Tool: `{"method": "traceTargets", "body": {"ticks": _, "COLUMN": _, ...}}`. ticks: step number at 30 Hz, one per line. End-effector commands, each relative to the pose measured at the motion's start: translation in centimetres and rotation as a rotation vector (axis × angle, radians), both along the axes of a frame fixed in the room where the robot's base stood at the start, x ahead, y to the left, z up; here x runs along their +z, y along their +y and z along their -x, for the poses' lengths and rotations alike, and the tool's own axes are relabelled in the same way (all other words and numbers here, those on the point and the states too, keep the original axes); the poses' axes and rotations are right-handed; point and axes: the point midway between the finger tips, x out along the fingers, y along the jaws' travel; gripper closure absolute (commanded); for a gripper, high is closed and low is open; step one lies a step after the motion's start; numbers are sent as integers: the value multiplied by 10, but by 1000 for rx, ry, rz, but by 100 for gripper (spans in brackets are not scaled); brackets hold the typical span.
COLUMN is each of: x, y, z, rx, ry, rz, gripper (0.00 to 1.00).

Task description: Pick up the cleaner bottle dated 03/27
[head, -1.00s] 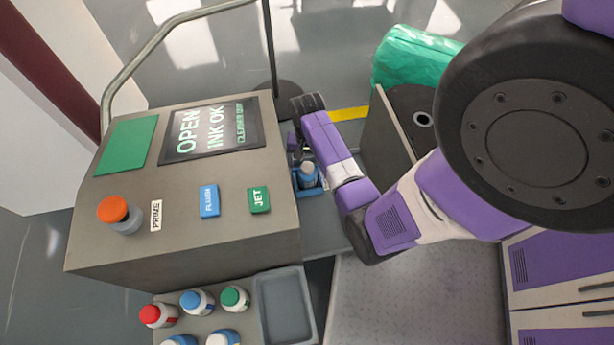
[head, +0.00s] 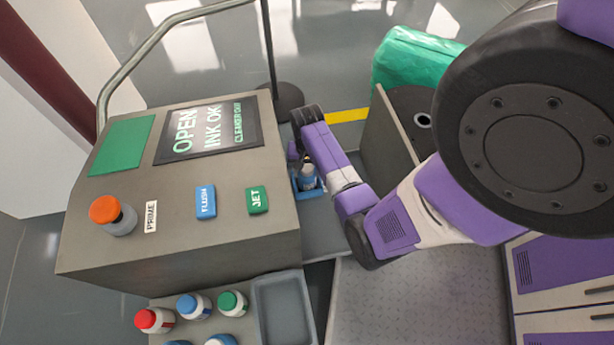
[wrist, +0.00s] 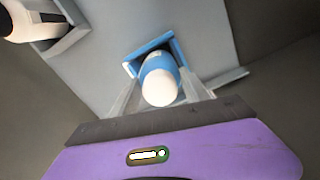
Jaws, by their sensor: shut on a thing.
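A bottle (wrist: 160,84) with a white top and a blue band stands in a blue bracket-like holder (wrist: 170,42) in the wrist view. My gripper (wrist: 160,95) has its pale fingers on both sides of this bottle and is shut on it. In the head view the bottle (head: 308,177) and blue holder (head: 311,194) show beside the console, partly hidden by my purple arm. No date can be read on it. More bottles stand at the lower left: a red-capped one (head: 153,320), a blue-capped one (head: 194,305) and a green-capped one (head: 232,302).
The grey console (head: 180,240) stands close on the left, with its screen (head: 211,130) reading OPEN, INK OK and a line about the cleaner. An empty grey tray (head: 283,310) lies beside the bottles. A panel (head: 385,135) and a green bundle (head: 413,58) stand to the right.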

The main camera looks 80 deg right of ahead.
Motion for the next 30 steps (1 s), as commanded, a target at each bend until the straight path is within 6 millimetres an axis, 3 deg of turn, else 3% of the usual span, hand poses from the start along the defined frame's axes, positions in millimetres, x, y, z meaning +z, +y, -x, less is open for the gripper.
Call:
{"method": "traceTargets", "body": {"ticks": 8, "x": 5, "y": 0, "z": 0, "rx": 0, "ry": -1, "rz": 2, "gripper": 97}}
{"method": "traceTargets", "body": {"ticks": 14, "x": 28, "y": -1, "z": 0, "rx": 0, "ry": -1, "rz": 3, "gripper": 97}}
{"method": "traceTargets", "body": {"ticks": 20, "x": 72, "y": -1, "z": -1, "rx": 0, "ry": -3, "rz": 4, "gripper": 97}}
{"method": "traceTargets", "body": {"ticks": 30, "x": 168, "y": -1, "z": -1, "rx": 0, "ry": -4, "rz": 5, "gripper": 97}}
